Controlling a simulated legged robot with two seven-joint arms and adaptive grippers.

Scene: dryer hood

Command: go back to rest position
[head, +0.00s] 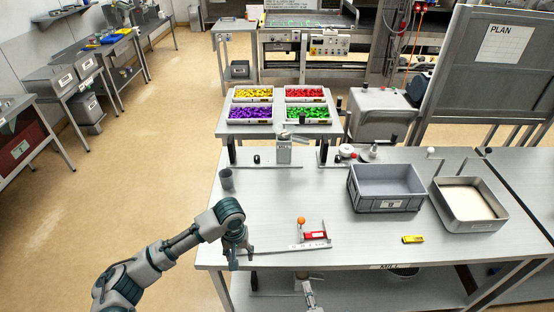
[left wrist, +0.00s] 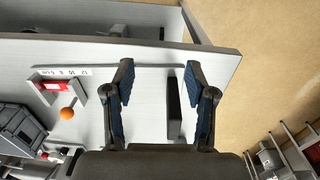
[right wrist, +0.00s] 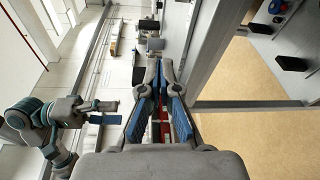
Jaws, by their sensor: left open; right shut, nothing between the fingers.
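My left gripper (head: 238,258) is over the left front corner of the metal table (head: 285,205). In the left wrist view its two fingers (left wrist: 158,80) are spread wide with nothing held. A dark bar (left wrist: 174,108) shows between them in that picture; I cannot tell what it is. My right gripper (head: 305,285) is small and partly visible at the table's front edge, low in the head view. In the right wrist view its fingertips (right wrist: 160,70) are together, with nothing held. The left arm also shows in that view.
A stand with coloured bins (head: 280,128) is behind. Open floor (head: 150,170) lies left.

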